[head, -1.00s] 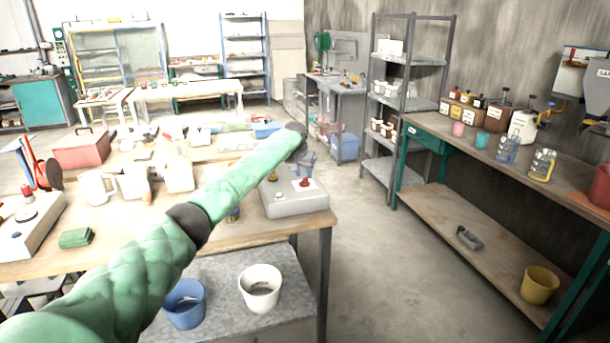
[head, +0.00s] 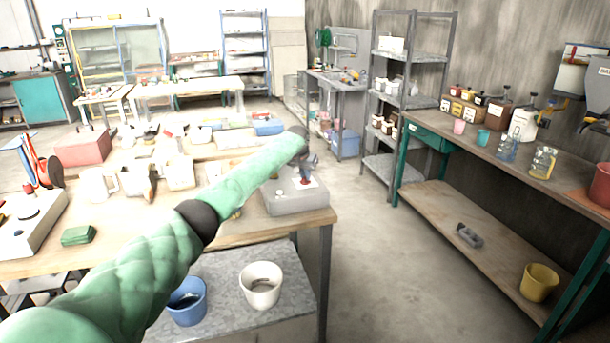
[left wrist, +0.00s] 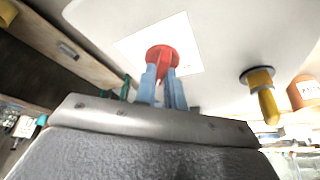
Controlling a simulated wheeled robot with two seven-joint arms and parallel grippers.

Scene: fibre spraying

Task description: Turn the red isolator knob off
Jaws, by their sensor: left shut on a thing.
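The red isolator knob (left wrist: 162,57) shows large in the left wrist view, in front of a white label (left wrist: 190,45) on a pale grey box. My left gripper (left wrist: 163,80) has its blue fingers on both sides of the knob's grip and is shut on it. In the head view the left gripper (head: 310,163) is at the top of the grey box (head: 295,202), and the red knob (head: 305,181) shows just below the fingers. My right gripper is in neither view.
A yellow-handled part (left wrist: 262,90) sticks out of the same box beside the knob. The box stands near the right corner of the wooden table (head: 240,232). A green block (head: 78,235) lies at the left. Blue (head: 187,302) and white (head: 262,287) buckets stand on the lower shelf. Floor to the right is clear.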

